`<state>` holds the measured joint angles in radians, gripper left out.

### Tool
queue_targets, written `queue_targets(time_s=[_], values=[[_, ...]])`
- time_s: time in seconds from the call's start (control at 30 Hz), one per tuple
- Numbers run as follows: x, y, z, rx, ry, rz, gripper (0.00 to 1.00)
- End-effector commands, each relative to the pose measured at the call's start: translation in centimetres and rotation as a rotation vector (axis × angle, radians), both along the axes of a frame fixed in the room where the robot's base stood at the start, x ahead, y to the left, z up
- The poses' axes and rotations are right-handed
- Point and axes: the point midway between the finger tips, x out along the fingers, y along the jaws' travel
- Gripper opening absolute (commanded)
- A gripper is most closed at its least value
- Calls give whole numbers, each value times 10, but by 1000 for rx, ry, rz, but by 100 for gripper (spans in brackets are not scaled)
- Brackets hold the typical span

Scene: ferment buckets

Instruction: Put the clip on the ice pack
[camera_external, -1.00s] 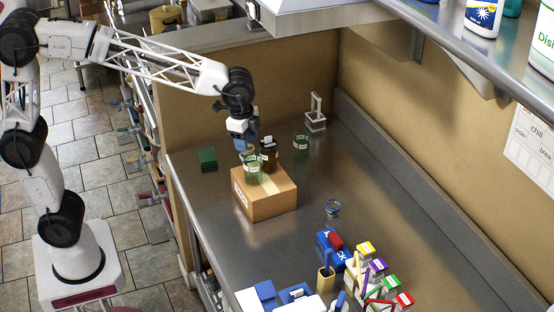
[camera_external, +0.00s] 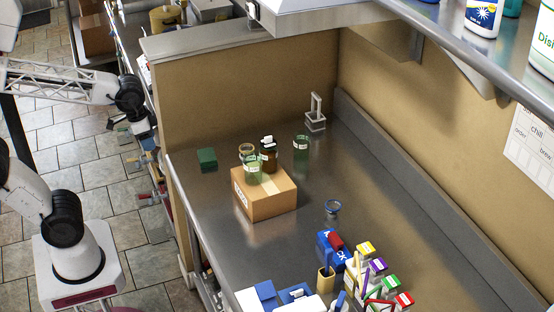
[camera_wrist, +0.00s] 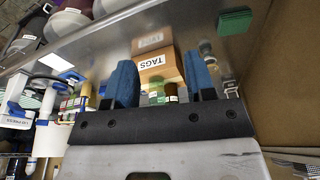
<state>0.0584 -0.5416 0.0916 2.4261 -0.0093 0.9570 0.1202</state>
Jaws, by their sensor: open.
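A blue pack (camera_external: 325,241) with partly readable white lettering ending in "CK" lies on the counter; it looks like the ice pack. A small red piece (camera_external: 336,241) rests on or against it; I cannot tell whether this is the clip. A small white piece (camera_external: 268,140) shows at the top of the brown jar (camera_external: 268,158), too small to identify. My gripper (camera_wrist: 160,78) is open in the wrist view, with two blue fingers apart and nothing held between them.
A cardboard box (camera_external: 264,198) stands mid-counter with glass jars on and behind it; its TAGS label shows in the wrist view (camera_wrist: 153,61). The back wall bounds the counter.

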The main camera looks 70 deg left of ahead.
Motion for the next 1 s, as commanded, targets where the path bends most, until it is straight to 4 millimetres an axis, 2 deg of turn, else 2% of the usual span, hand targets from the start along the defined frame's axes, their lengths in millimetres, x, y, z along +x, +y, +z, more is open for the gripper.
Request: queue_targets(time_s=[0.03, 0.1, 0.3, 1.0], values=[[-14, 5, -5, -5, -6, 32, 50], [-28, 10, -11, -11, -11, 71, 50], [-52, 17, -22, -22, -21, 139, 50], [-56, 18, -25, -24, -22, 152, 50]])
